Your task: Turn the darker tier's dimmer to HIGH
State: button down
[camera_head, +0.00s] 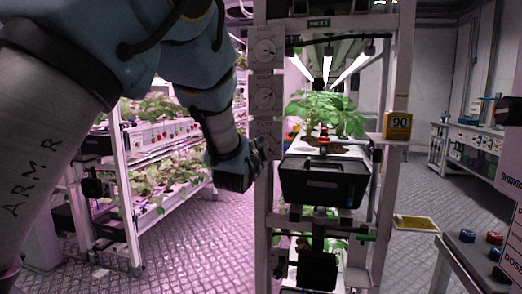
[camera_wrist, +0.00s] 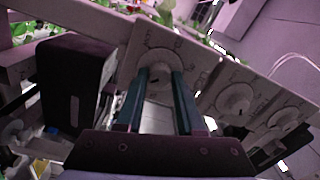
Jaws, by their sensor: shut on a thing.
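Dimmer dials run down the rack's left post: a top dial (camera_head: 265,48) and a middle dial (camera_head: 264,97) show in the head view. My gripper (camera_head: 259,152) is at the post below them and covers what lies behind it. In the wrist view my gripper (camera_wrist: 160,78) has its two fingers on either side of a round dial knob (camera_wrist: 160,58) and is shut on it. Two other dials, a nearer one (camera_wrist: 235,100) and a farther one (camera_wrist: 283,118), are to the right, untouched. The held knob's pointer and setting cannot be read.
The rack's upper tier has bright lamps (camera_head: 327,66) over green plants (camera_head: 325,115). A black box (camera_head: 322,182) juts from the rack front. A yellow box marked 90 (camera_head: 397,125) is at the right post. A planted rack (camera_head: 165,135) stands left; open floor lies between.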

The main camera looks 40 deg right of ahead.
dwell(0.3)
jog(key=c, duration=0.5)
grip_release()
jog(key=b+v, duration=0.2)
jog(key=v, duration=0.8)
jog(key=shift+s+a, duration=0.2)
jog(key=shift+a, duration=0.15)
